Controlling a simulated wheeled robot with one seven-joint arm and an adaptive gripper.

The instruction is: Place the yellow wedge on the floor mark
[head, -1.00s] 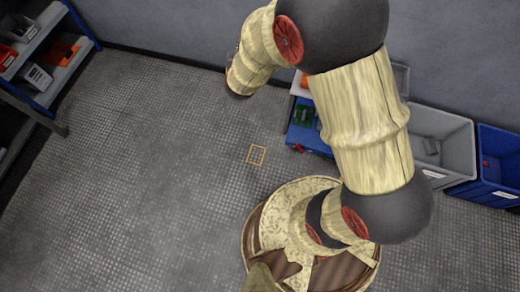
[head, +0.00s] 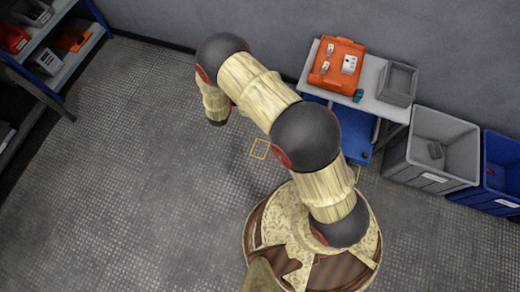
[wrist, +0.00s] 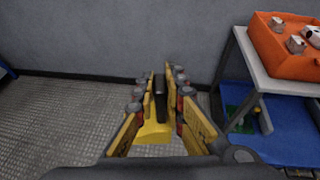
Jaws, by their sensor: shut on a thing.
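The yellow wedge (wrist: 152,133) shows in the wrist view between the two yellow-and-black fingers of my gripper (wrist: 162,88). The fingers are closed on it, and a dark upright part shows between them. The wedge is held in front of the floor and grey wall; its underside is hidden. My gripper and the wedge cannot be made out in the head view.
A side table (head: 372,103) by the wall holds an orange case (head: 338,65) and a grey bin (head: 398,82). Grey and blue crates stand right of it. Shelves stand at left; the middle floor is clear.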

